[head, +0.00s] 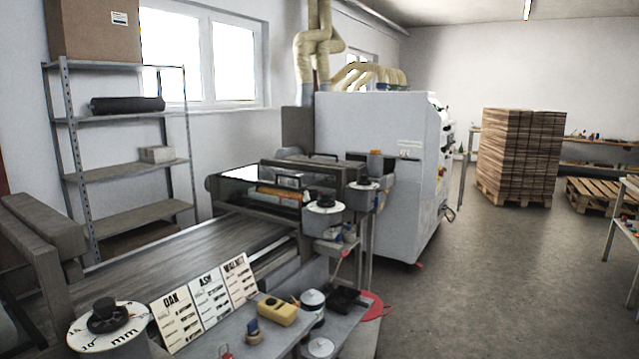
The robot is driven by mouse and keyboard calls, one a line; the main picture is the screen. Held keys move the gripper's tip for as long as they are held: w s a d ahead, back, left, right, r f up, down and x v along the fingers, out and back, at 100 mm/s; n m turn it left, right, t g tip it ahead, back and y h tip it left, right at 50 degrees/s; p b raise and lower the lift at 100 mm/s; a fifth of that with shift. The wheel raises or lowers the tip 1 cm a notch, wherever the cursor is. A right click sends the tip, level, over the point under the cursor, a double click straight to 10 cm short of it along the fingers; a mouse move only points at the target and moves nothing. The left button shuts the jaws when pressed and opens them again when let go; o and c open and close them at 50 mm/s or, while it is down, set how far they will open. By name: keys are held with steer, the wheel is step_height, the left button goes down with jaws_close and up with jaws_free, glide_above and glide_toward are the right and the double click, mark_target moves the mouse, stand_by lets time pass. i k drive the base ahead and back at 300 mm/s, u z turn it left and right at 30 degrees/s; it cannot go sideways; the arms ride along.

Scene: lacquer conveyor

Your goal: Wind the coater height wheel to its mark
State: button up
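A round white dial (82,341) marked in mm stands at the near left corner, with a black hand knob (108,314) on top. Two smaller wheels with white rims sit farther off on the coater's side: the nearer wheel (323,217) and the farther wheel (361,190). The frame does not make clear which one is the coater height wheel, and no set mark is readable from here. The coater (268,187), with its glass top, stands across the conveyor belt (180,262). My gripper is not in view.
Cards for oak, ash and walnut (210,297) lean on the near bench. A yellow tool (278,309), a tape roll (252,330) and several small items lie beside them. A large white cabinet machine (375,150) stands behind. Open grey floor (480,285) lies to the right.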

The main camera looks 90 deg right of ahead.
mark_target(363, 182)
steer(key=z, duration=3.75)
steer(key=i, duration=1.05)
steer(key=z, duration=0.4)
steer(key=i, duration=1.6)
steer(key=u, duration=1.05)
steer(key=i, duration=1.05)
steer(key=u, duration=0.6)
